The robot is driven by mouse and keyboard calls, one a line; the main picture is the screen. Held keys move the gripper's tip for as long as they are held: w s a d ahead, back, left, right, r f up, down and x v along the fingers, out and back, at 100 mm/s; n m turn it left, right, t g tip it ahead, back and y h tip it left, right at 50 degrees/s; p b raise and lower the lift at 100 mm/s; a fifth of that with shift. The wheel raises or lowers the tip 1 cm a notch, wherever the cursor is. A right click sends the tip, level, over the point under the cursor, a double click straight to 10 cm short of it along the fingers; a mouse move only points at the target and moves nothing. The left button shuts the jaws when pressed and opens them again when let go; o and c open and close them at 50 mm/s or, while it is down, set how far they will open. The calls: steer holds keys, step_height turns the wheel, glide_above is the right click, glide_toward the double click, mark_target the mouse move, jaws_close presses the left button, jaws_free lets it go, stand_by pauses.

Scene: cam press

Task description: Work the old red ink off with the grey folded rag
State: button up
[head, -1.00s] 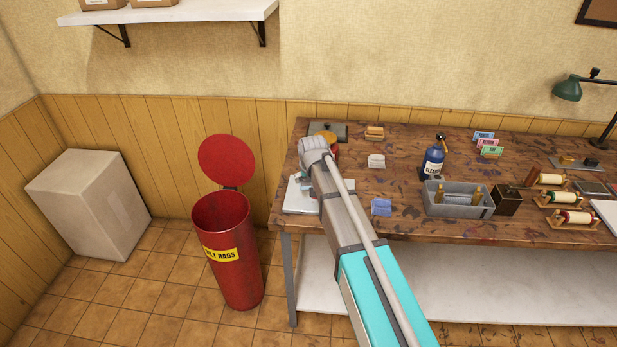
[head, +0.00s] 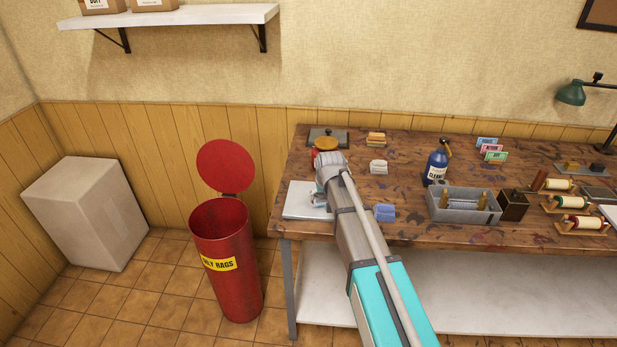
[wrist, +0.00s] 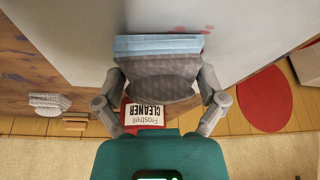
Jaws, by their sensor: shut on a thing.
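In the wrist view my gripper (wrist: 160,85) is shut on a folded rag (wrist: 158,68). Its woven face is grey with a darker oval patch, and its layered edge looks pale blue. The rag is over a pale slab (wrist: 90,35); I cannot tell whether it touches. Small red ink marks (wrist: 205,29) show on the slab beside the rag's edge. In the head view my gripper (head: 319,198) is over the white slab (head: 298,207) at the bench's left end, and my wrist hides most of the rag.
A red can labelled Frostrell Cleaner (wrist: 144,115) stands beyond the rag. A blue rag (head: 384,213), a white rag (head: 378,167) and a cleaner bottle (head: 436,163) are to the right. A grey tray (head: 464,207) stands farther right. An open red rag bin (head: 225,285) is left of the bench.

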mark_target(309, 198)
steer(key=shift+d, duration=1.5)
steer(key=shift+w+a, duration=0.15)
steer(key=shift+a, duration=3.6)
steer(key=shift+w, duration=1.25)
steer(key=shift+d+f, duration=0.15)
steer(key=shift+d, duration=0.15)
steer(key=shift+s+d, duration=0.15)
steer(key=shift+d, duration=3.5)
steer(key=shift+a, duration=3.9)
step_height(309, 198, up, 8)
steer(key=p, duration=0.7)
